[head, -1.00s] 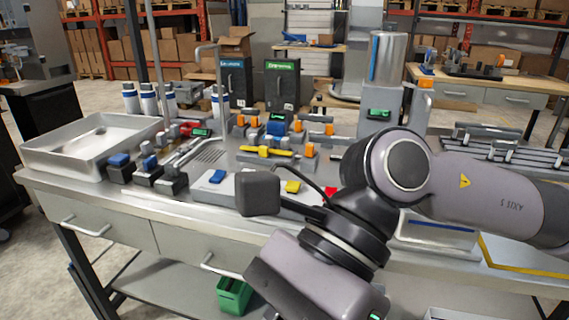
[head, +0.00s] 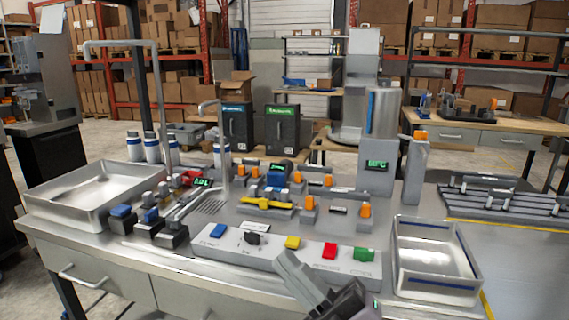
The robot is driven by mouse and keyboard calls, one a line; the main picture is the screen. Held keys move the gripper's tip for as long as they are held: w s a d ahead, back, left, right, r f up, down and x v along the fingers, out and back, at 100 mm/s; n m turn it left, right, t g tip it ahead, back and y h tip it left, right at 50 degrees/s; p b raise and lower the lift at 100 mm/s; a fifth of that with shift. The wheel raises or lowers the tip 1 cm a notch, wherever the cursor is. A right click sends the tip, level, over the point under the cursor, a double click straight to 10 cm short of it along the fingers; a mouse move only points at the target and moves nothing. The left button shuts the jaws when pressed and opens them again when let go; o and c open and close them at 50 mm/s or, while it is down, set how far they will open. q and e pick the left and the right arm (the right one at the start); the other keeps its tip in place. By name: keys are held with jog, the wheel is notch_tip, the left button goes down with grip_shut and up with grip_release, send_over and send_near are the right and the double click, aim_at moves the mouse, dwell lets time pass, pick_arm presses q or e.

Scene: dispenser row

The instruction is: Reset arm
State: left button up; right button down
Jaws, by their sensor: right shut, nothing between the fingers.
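My right gripper (head: 290,268) shows at the bottom middle of the head view, low in front of the bench's front edge. Its grey fingers are shut with nothing between them. Its dark body runs off the bottom edge. The fingers overlap the front of a grey control panel (head: 215,243) in the picture; I cannot tell whether they touch it. The panel carries blue, yellow, red and green buttons and a black knob (head: 252,238). My left gripper is not in view.
A steel basin (head: 60,203) stands at the left of the bench. A steel tray (head: 437,282) stands at the right, beside the panel. Taps, orange-topped valves (head: 308,203) and a steel cylinder (head: 383,112) stand behind.

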jog(key=w+d+f+m+t+h, duration=0.1)
jog(key=d+f+m+t+h, duration=0.1)
jog(key=d+f+m+h, duration=0.55)
jog(key=w+d+f+m+t+h, duration=0.1)
jog(key=d+f+m+h, duration=0.1)
jog(key=f+m+h, duration=0.6)
jog(key=s+d+f+m+g+h, duration=0.1)
jog(key=s+d+f+m+g, duration=0.1)
jog(key=f, duration=0.5)
jog(key=s+d+f+m+g+h+p, duration=0.1)
jog(key=s+d+f+m+g, duration=0.1)
jog(key=s+d+f, duration=0.2)
jog(key=s+d+f+m+g+h, duration=0.1)
jog(key=s+d+f+m+g, duration=0.1)
jog(key=s+f, duration=0.6)
notch_tip(320, 180, down, 3)
jog(key=shift+d+g+p, duration=0.3)
jog(key=shift+d+p, duration=0.1)
jog(key=shift+d, duration=0.35)
jog(key=shift+s+d+m, duration=0.1)
jog(key=shift+m, duration=0.15)
